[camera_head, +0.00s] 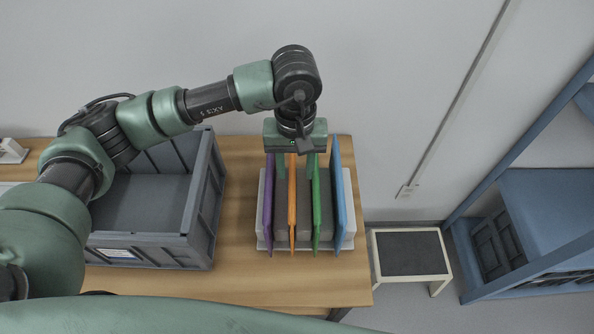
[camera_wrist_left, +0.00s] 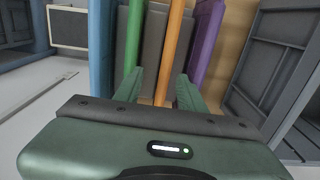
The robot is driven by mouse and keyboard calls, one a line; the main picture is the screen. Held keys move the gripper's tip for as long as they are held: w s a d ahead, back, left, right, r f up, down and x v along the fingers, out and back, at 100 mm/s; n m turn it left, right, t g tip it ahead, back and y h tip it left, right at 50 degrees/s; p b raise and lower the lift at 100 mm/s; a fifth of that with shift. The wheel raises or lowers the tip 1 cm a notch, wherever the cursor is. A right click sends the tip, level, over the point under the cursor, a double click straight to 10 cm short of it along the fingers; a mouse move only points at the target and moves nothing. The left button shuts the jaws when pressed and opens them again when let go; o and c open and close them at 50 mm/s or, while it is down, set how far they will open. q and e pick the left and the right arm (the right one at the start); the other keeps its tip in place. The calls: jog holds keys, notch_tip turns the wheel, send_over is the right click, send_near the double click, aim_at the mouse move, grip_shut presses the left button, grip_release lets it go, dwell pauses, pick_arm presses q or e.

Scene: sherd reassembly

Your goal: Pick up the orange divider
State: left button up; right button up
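The orange divider (camera_head: 292,205) stands upright in a light grey rack (camera_head: 349,212), between a purple divider (camera_head: 268,205) and a green divider (camera_head: 316,210). A blue divider (camera_head: 339,190) stands at the rack's right end. My left gripper (camera_head: 296,166) points down over the rack, its fingers spread above the orange divider. In the left wrist view the orange divider (camera_wrist_left: 171,50) runs between the open fingers (camera_wrist_left: 160,80), with gaps on both sides. The left finger there is close to the green divider (camera_wrist_left: 133,45). My right gripper is not in view.
A large grey crate (camera_head: 200,205), looking empty where visible, stands left of the rack on the wooden table (camera_head: 235,285). A low stool (camera_head: 410,252) and a blue shelf (camera_head: 545,205) are beyond the table's right edge. Bare table separates crate and rack.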

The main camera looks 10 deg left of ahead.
aim_at(293, 179)
pick_arm(q)
jog(key=shift+w+f, duration=0.2)
jog(key=shift+f, duration=0.5)
jog(key=shift+s+a+f+p, duration=0.15)
jog(key=shift+f+p, duration=0.4)
jog(key=shift+f, duration=0.1)
jog(key=shift+s+a+f+p, duration=0.1)
jog(key=shift+a+f+p, duration=0.05)
jog(key=shift+f+p, duration=0.4)
jog(key=f, duration=0.3)
jog(key=shift+w+a+p, duration=0.1)
jog(key=shift+w+p, duration=0.15)
jog(key=shift+p, duration=0.05)
jog(key=shift+f, duration=0.4)
grip_shut()
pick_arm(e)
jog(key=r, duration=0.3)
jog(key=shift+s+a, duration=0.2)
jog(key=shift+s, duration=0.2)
